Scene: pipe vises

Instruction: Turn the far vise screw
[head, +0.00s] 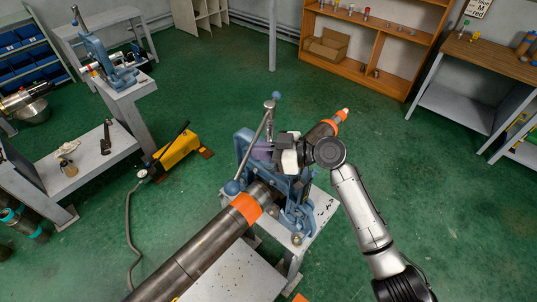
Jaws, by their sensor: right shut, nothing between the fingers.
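A blue pipe vise (241,142) stands on a grey table in the middle of the head view, with a dark pipe clamped through it. Its screw handle (268,118) rises above the frame, a slanted steel bar with round blue ends. My right gripper (280,153) is beside the upper part of this vise, just below the handle, shut and empty. Its fingertips are hard to make out against the vise, and I cannot tell whether they touch it. A second blue vise (97,52) with its own upright screw stands farther off at upper left.
The long pipe (196,258) with orange bands runs from lower left through the middle vise. A yellow pump (178,152) with a hose lies on the green floor to the left. Wooden shelves (383,48) stand at the back. The floor behind the middle vise is clear.

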